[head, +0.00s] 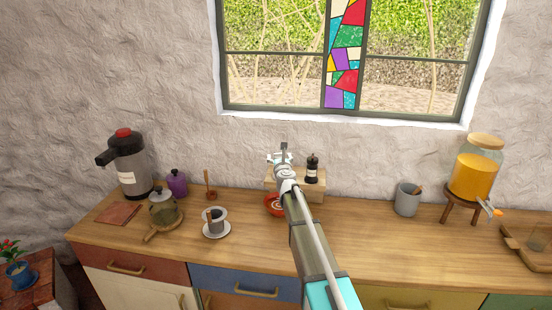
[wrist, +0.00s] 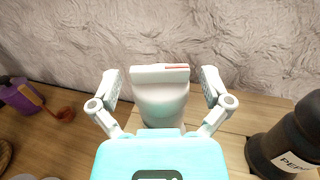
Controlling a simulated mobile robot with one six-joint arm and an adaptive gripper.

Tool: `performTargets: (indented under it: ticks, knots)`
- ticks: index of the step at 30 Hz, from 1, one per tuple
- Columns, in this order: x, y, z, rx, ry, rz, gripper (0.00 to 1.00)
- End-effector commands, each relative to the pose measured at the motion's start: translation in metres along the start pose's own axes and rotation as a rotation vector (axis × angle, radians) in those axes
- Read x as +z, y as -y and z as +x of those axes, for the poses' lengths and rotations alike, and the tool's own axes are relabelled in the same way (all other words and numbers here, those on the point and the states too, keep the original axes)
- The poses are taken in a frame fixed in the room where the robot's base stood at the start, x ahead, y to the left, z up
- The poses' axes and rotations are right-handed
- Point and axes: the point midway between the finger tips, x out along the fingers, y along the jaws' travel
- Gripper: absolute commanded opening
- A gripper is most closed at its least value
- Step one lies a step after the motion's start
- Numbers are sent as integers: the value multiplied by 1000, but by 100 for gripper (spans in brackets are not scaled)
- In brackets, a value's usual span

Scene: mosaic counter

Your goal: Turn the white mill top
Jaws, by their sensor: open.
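The white mill (wrist: 162,100) stands between the two fingers of my gripper (wrist: 162,86) in the wrist view. Its pale top has a thin red mark on it. The fingers are open, one on each side of the mill, with a visible gap on both sides. In the head view my gripper (head: 282,158) is over the small wooden stand (head: 316,194) by the wall. I cannot make out the white mill there, behind my gripper and arm. The mill's lower part is hidden by my gripper's body in the wrist view.
A dark pepper mill (head: 312,169) stands close right of my gripper; it also shows in the wrist view (wrist: 285,140). A red bowl (head: 273,204) is just left of my arm. A grey cup (head: 407,199) stands right. The counter (head: 365,235) between is clear.

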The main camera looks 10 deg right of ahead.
Motion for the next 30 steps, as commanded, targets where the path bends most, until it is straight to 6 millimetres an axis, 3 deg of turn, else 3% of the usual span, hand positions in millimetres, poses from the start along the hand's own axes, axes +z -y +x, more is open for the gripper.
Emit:
performTargets:
  ticks: [3,16,17,21,30]
  knots:
    - [0,0,0,0,0,0,95]
    - [0,0,0,-1,0,0,15]
    - [0,-20,-1,5,0,0,14]
    - [0,-6,0,0,0,1,15]
    - [0,-4,0,-58,0,0,15]
